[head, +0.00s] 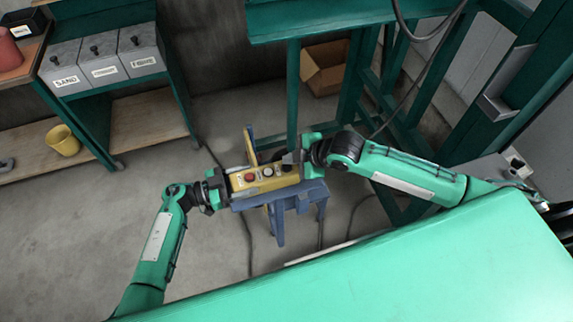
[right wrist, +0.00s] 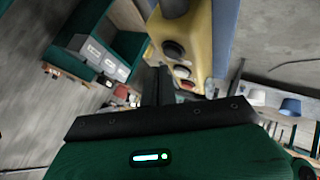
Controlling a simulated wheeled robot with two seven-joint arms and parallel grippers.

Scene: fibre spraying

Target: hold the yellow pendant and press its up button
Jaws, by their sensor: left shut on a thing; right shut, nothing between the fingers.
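The yellow pendant (head: 240,183) lies lengthwise over a blue stand in the head view, with a red button and paler buttons along its face. My left gripper (head: 227,184) is shut on its left end. My right gripper (head: 298,162) is shut and empty, at the pendant's right end. In the right wrist view, the pendant (right wrist: 206,30) runs down from the top edge with its buttons in a row. The right gripper's dark fingers (right wrist: 156,84) are beside this row. I cannot tell whether they touch a button, nor read which button is up.
The blue stand (head: 279,222) is under the pendant. A green frame (head: 293,95) rises behind it, with a cardboard box (head: 325,68) on the floor. Labelled grey bins (head: 103,70) and a yellow bucket (head: 63,140) are at the left. A green surface (head: 400,265) fills the front right.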

